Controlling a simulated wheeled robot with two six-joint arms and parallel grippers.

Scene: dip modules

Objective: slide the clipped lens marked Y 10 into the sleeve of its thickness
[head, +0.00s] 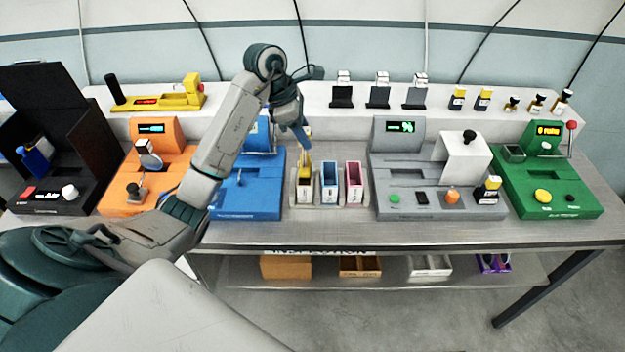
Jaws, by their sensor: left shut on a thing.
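Three small upright sleeves stand side by side in a grey holder near the bench's front: a yellow one (304,193), a blue one (329,190) and a pink one (353,190). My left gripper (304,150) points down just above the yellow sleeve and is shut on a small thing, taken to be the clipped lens. The thing is mostly hidden by the fingers and tiny here, so its Y 10 mark cannot be read. I cannot tell whether its lower end is inside the yellow sleeve. The blue and pink sleeves look open at the top. My right gripper is not in view.
A blue machine (250,201) stands close left of the sleeves and a grey machine (430,208) close right. An orange machine (125,195) and a green one (550,195) stand farther out. Black stands (379,97) and small bottles (513,103) line the back shelf.

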